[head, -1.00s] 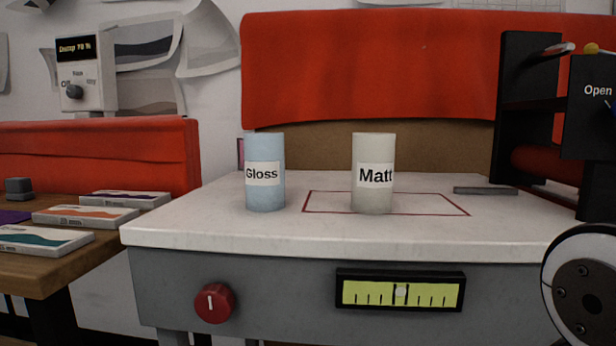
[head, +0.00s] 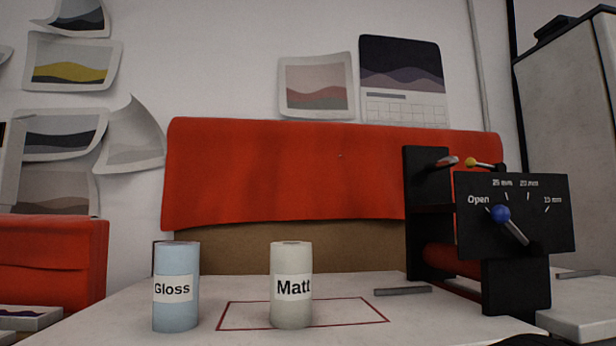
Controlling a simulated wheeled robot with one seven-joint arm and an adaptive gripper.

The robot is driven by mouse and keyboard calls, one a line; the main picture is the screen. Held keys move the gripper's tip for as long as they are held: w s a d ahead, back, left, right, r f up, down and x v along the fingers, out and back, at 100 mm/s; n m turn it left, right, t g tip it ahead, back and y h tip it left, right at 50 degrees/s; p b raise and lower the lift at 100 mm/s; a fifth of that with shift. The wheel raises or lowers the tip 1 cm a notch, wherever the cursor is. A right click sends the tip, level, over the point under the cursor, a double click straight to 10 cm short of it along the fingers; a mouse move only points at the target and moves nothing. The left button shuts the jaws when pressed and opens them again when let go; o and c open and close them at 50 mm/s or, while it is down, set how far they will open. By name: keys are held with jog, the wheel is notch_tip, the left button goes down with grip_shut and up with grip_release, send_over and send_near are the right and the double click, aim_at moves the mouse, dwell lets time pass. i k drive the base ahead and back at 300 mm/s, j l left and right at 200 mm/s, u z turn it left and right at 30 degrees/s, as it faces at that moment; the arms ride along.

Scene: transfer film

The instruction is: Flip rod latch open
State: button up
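A black roller press (head: 428,172) stands at the right of the white bench. A short lever with a yellow tip (head: 470,162) shows at its top, behind the dial plate; I take it for the rod latch. It is small and partly hidden, so I cannot tell whether it is open or closed. The front dial plate (head: 556,222) reads Open and several mm settings. Its blue-knobbed lever (head: 502,213) points up-left, near Open. My gripper is not in view.
A blue Gloss roll (head: 175,312) and a whitish Matt roll (head: 291,312) stand upright on the white bench (head: 120,332). A grey bar (head: 402,291) lies left of the press. A red cloth (head: 290,180) hangs behind. A tall grey cabinet (head: 570,110) stands at right.

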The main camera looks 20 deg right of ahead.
aim_at(471, 163)
jog(key=z, duration=1)
jog(key=i+j+z, duration=0.1)
jog(key=j, duration=0.35)
